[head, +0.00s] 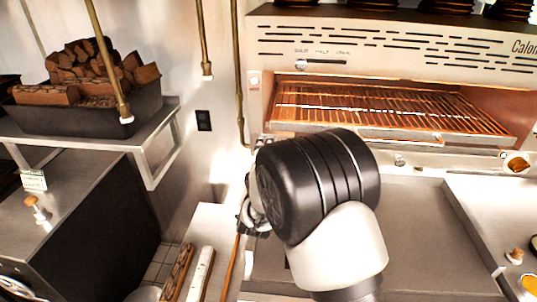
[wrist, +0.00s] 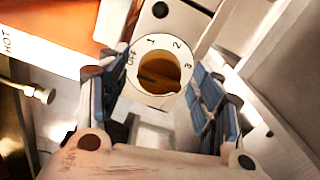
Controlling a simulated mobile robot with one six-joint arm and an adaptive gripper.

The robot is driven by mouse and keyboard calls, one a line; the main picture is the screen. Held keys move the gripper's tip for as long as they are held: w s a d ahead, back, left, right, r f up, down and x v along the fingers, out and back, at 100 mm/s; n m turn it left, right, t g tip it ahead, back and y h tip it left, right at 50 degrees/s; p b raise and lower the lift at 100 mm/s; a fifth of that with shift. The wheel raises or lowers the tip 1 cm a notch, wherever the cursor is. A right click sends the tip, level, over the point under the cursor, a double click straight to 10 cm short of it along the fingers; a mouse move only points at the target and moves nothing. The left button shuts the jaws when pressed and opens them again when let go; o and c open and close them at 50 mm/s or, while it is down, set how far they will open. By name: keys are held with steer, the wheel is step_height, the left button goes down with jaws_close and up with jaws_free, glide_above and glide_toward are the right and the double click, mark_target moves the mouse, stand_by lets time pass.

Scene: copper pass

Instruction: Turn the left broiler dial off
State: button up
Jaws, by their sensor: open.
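The broiler (head: 390,65) stands at the upper right in the head view, its grate glowing orange. Its left dial is hidden there behind my arm. In the wrist view the dial's brown wooden knob (wrist: 160,72) sits on a white round plate marked OFF, 1, 2 and 3, with OFF at the left. I cannot tell which mark the knob points to. My gripper (wrist: 161,80) is open, with one blue-padded finger on each side of the knob. Contact with the knob is not clear. In the head view my gripper (head: 250,215) is mostly hidden behind my wrist.
A second wooden dial (head: 516,163) is at the broiler's right. A flat grey surface (head: 415,230) lies below the broiler. A tray of firewood (head: 90,110) stands on a shelf at the left. Brass pipes (head: 238,80) hang nearby. A HOT label (wrist: 45,55) shows in the wrist view.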

steer(key=s, duration=1.2)
steer(key=shift+a, duration=0.25)
steer(key=s+d+f+m+g+b, duration=0.2)
steer(key=s+d+m, duration=0.4)
steer(key=s, duration=0.4)
steer(key=s+d+f+m+g+b, duration=0.2)
steer(key=s+d+m+g+b, duration=0.3)
steer(key=s, duration=0.6)
steer(key=s+d+f+m+g+b, duration=0.3)
steer(key=s+d+m+g, duration=0.3)
steer(key=s+d+m, duration=0.2)
steer(key=s+d+b, duration=0.1)
steer(key=s, duration=0.1)
steer(key=shift+s+m+y, duration=0.3)
steer(key=shift+s+m, duration=0.05)
steer(key=shift+m, duration=0.05)
